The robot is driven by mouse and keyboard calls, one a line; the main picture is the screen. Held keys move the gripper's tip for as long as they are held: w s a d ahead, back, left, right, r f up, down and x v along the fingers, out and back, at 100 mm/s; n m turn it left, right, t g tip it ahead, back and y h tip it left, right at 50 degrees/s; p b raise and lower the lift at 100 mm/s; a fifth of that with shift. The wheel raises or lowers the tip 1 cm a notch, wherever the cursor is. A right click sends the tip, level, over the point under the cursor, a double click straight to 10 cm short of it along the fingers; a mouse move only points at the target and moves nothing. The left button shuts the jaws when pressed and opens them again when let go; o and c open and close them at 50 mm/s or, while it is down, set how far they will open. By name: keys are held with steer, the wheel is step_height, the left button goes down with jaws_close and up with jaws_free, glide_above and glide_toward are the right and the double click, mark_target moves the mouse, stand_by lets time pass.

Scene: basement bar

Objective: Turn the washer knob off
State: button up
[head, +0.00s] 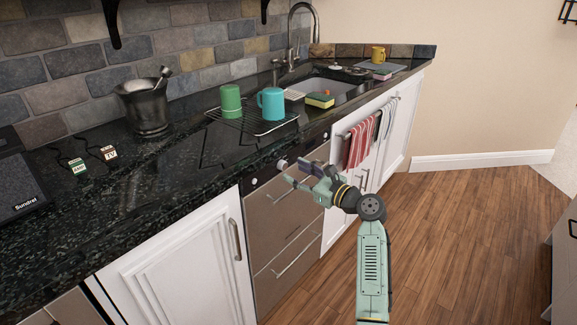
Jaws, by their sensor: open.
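A pale round knob (282,163) sits on the dark front strip of the stainless under-counter appliance (273,215), just below the counter edge. My gripper (294,171) is open, with its fingers pointing left towards this knob. Its fingertips are close to the knob, but I cannot tell whether they touch it. A smaller white spot (254,182) shows on the same strip to the left. The knob's pointer and markings are too small to read.
The black counter (185,185) overhangs just above the strip. A green cup (230,101) and a teal mug (271,103) stand on a wire rack. Towels (360,143) hang to the right of my gripper. The wooden floor (450,230) is clear on the right.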

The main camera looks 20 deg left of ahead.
mark_target(285, 166)
steer(key=shift+x, duration=1.95)
steer(key=shift+c, duration=0.5)
jaws_close()
